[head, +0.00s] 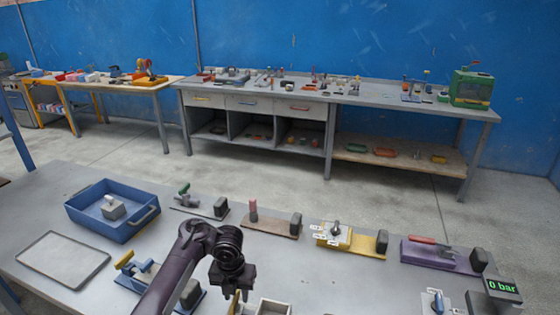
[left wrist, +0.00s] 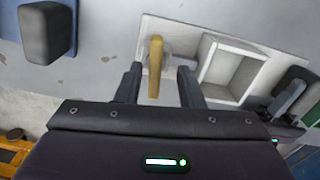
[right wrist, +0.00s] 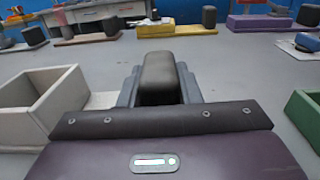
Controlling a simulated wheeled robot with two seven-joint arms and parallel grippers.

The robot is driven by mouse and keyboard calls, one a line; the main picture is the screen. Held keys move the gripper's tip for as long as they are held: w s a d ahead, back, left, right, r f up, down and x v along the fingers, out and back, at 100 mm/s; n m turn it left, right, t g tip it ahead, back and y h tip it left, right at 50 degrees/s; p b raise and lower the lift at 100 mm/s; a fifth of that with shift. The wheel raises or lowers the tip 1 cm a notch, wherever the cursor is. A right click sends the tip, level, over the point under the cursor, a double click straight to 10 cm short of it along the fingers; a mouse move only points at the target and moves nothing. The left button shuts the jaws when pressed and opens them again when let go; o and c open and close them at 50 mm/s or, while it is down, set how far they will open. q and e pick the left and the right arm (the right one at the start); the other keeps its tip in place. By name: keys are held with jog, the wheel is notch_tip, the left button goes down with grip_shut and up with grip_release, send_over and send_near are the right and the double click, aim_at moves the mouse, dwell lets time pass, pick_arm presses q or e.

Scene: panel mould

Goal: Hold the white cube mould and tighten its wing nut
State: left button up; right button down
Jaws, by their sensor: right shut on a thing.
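The white mould (head: 272,307) is an open-topped box, cut off by the bottom edge of the head view. In the left wrist view its square box (left wrist: 228,68) sits on a pale base. A tan wing nut (left wrist: 155,66) stands beside the box. My left gripper (head: 237,292) is open above it, with one fingertip on each side of the nut and a visible gap at both. In the right wrist view my right gripper (right wrist: 158,92) is shut on an upright dark grey block (right wrist: 158,68) at the end of the mould's base. The box (right wrist: 42,105) is to the left.
A blue tray (head: 84,219) holds a small grey piece. A blue fixture (head: 190,298) stands close left of my left gripper. Brown, yellow (head: 365,243) and purple (head: 437,256) fixtures line the far side. A pressure display (head: 502,287) reads 0 bar at right.

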pick_arm(q)
jog(key=shift+r, duration=0.5)
jog(key=shift+s+a+r, duration=0.1)
jog(key=shift+s+a, duration=0.05)
jog(key=shift+s, duration=0.05)
jog(key=shift+a+r, duration=0.2)
jog(key=shift+r, duration=2.3)
pick_arm(e)
jog(key=c, duration=1)
grip_release()
jog(key=shift+o, duration=0.2)
jog(key=shift+s, duration=0.1)
